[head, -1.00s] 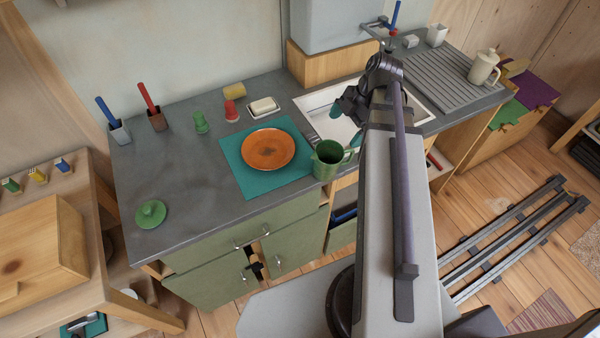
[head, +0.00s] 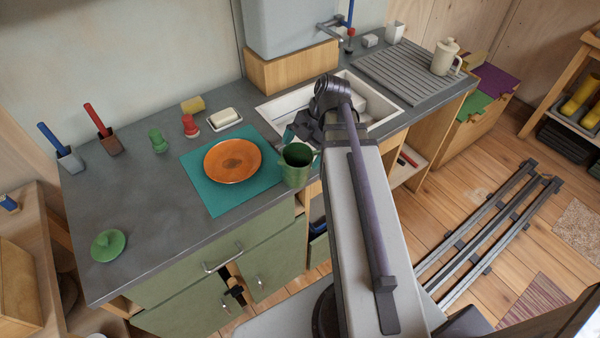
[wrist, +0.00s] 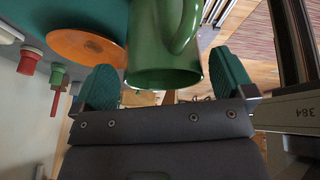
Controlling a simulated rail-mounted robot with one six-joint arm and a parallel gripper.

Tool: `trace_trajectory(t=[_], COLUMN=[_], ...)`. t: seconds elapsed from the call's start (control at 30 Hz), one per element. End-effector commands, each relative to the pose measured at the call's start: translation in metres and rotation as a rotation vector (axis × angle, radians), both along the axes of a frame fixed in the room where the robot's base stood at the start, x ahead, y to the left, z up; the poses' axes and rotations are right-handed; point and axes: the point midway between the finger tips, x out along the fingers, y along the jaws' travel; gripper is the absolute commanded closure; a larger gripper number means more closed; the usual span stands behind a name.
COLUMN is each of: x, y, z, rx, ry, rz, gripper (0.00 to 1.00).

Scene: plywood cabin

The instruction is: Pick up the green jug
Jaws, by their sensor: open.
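The green jug (head: 296,168) stands upright near the counter's front edge, at the right corner of the teal mat. In the wrist view the jug (wrist: 165,45) fills the top middle, its handle toward the camera's upper right. My gripper (wrist: 165,70) is open, with one teal finger pad on each side of the jug. A gap shows on both sides, so the pads look apart from it. In the head view my gripper (head: 303,132) is just behind the jug, partly hidden by my arm.
An orange plate (head: 232,160) lies on the teal mat (head: 215,203) left of the jug. A butter dish (head: 224,119) and red and green shakers stand behind. A green lid (head: 108,245) lies at the counter's left. The sink (head: 375,100) is right of my gripper.

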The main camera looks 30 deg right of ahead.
Motion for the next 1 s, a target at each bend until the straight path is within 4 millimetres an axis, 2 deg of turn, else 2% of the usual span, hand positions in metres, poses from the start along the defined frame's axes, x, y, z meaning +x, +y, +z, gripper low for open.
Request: trace_trajectory(t=[0.03, 0.1, 0.33, 0.9, 1.0], x=[-0.0009, -0.0003, 0.0004, 0.0003, 0.0004], y=[0.0047, 0.009, 0.0105, 0.0104, 0.0104], z=[-0.0215, -0.0292, -0.0251, -0.0249, -0.0249], rx=[0.0, 0.0, -0.001, 0.0, 0.0], ry=[0.0, 0.0, 0.0, 0.0, 0.0], rz=[0.001, 0.0, -0.001, -0.001, -0.001], gripper=[0.0, 0.0, 0.0, 0.55, 0.56])
